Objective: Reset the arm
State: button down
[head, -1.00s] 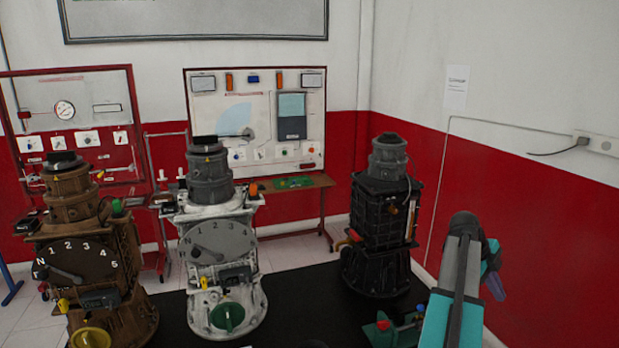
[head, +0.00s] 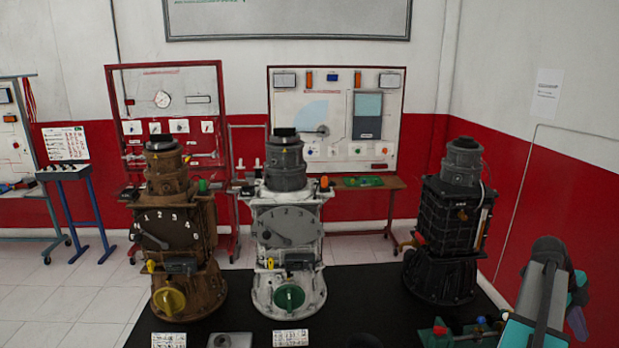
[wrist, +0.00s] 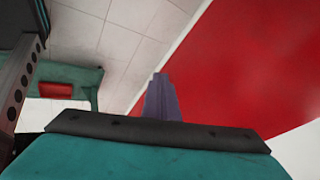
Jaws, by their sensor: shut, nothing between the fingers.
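My arm (head: 545,295) is folded at the right edge of the head view, over the right end of the black mat. A purple part of my gripper shows in the wrist view (wrist: 162,100), its fingers together with nothing between them. In the head view the gripper is mostly hidden behind the arm. It touches none of the engine trainers.
The black mat (head: 360,300) lies under the trainers. A small green device (head: 440,335) with red and blue knobs is close to my arm. Wall panels (head: 335,110) and a bench (head: 370,185) stand behind.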

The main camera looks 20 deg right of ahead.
jog(key=w+a+f+n+t+y, duration=0.1)
jog(key=w+a+f+n, duration=0.6)
jog(key=a+f, duration=0.5)
jog(key=w+a+f+n+t+y, duration=0.1)
jog(key=w+a+f+n, duration=0.5)
jog(key=w+a+f, duration=0.4)
jog(key=a+f+n+y, duration=0.1)
jog(key=a+f+n, duration=0.3)
jog(key=a+f, duration=0.45)
jog(key=a+f+n+y, duration=0.1)
jog(key=a+f+n, duration=0.35)
jog(key=a, duration=0.65)
jog(key=s+a+f+n+g, duration=0.1)
jog(key=s+a+f+n, duration=0.4)
jog(key=a, duration=0.4)
jog(key=s+a+f+n+g+y+b, duration=0.1)
jog(key=s+a+f+n, duration=0.4)
jog(key=a, duration=0.3)
jog(key=s+a+f+n+g, duration=0.1)
jog(key=s+a+f+n, duration=0.25)
jog(key=s+a, duration=0.45)
notch_tip(320, 180, down, 12)
jog(key=b, duration=1.1)
jog(key=shift+w+a+b, duration=0.25)
jog(key=shift+a+b, duration=0.05)
jog(key=shift+a, duration=0.05)
